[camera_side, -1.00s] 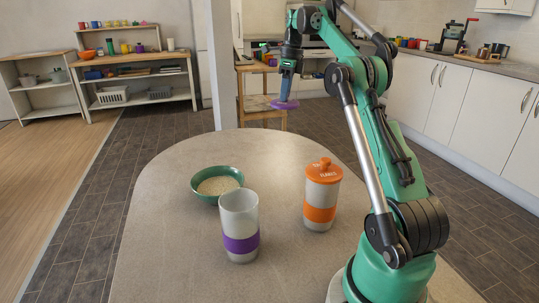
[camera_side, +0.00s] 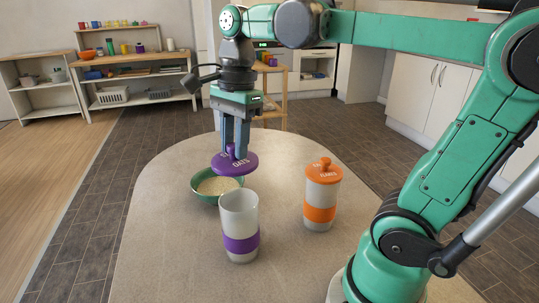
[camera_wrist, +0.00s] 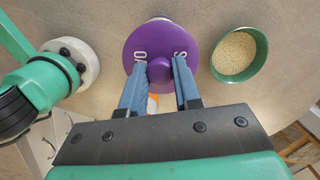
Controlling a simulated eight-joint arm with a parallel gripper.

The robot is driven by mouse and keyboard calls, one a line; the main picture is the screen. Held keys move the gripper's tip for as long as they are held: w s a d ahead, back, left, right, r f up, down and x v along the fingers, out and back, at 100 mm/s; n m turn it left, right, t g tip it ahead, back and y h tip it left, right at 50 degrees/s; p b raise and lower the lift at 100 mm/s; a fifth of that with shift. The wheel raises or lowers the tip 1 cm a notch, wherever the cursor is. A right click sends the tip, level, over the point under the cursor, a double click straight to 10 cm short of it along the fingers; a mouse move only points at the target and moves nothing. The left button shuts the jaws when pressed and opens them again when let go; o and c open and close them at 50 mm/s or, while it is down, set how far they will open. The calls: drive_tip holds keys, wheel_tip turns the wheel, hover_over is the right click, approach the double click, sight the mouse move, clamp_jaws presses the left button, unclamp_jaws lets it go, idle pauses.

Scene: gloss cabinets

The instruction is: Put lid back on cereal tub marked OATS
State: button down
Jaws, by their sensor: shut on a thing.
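My gripper (camera_side: 236,145) is shut on the knob of a purple lid (camera_side: 236,164) marked OATS. In the wrist view the lid (camera_wrist: 143,48) hangs between my two blue fingers (camera_wrist: 160,75). The open tub (camera_side: 239,222) is pale with a purple band and stands upright on the table without a lid. The held lid is above the tub's rim in the side view and apart from it. In the wrist view the lid hides nearly all of the tub; only a pale edge shows behind it.
A green bowl of oats (camera_side: 213,201) stands behind the tub, close to the lid in the side view. A second tub with an orange band (camera_side: 320,211) and orange lid (camera_side: 323,172) stands to the right. The table's front left (camera_side: 165,250) is clear.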

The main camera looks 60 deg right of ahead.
drive_tip(key=shift+s+a+f, duration=0.15)
wheel_tip(320, 180, down, 6)
idle(0.6)
drive_tip(key=shift+f, duration=0.25)
idle(1.6)
drive_tip(key=shift+c, duration=0.3)
unclamp_jaws()
idle(0.4)
drive_tip(key=shift+r, duration=3.5)
